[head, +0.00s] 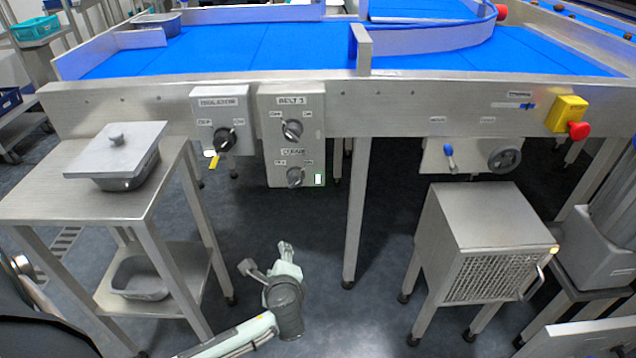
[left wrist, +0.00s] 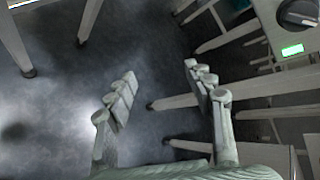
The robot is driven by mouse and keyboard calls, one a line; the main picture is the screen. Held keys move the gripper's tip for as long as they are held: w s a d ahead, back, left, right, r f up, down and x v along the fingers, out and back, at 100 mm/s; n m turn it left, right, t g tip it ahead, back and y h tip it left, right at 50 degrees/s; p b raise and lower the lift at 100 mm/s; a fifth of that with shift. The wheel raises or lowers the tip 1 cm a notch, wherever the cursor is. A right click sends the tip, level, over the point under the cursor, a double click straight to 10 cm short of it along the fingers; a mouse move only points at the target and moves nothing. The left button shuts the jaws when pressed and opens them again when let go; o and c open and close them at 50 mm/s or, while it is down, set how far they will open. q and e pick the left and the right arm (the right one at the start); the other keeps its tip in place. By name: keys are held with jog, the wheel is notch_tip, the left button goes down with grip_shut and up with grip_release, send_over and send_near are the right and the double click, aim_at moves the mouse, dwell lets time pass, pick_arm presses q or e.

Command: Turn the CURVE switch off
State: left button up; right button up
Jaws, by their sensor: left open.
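The CURVE switch (head: 295,177) is a dark round knob low on the grey BELT 1 panel (head: 268,138), with small labels on either side. The pointer is too small to read surely. A small lit indicator with green (head: 318,180) sits right of it. In the left wrist view a knob (left wrist: 298,13) and the green indicator (left wrist: 292,50) show at the upper right. My left gripper (head: 266,258) is open and empty, below the panel and apart from it. Its two fingers also show in the left wrist view (left wrist: 163,77). My right gripper is in neither view.
The BELT 1 knob (head: 292,130) is directly above CURVE. The isolator (head: 225,139) with its yellow tag is to the left. A steel table (head: 75,195) with a lidded container (head: 118,155) stands left. A table leg (head: 355,215) stands to the right of my gripper.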

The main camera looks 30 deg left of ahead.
aim_at(295, 185)
pick_arm(q)
jog(key=w+r+m+t+y, duration=0.2)
jog(key=w+r+m+t, duration=0.55)
jog(key=r+m, duration=0.4)
jog(key=shift+g, duration=0.35)
jog(key=x, duration=0.8)
jog(key=shift+d, duration=0.15)
jog(key=c, duration=1.2)
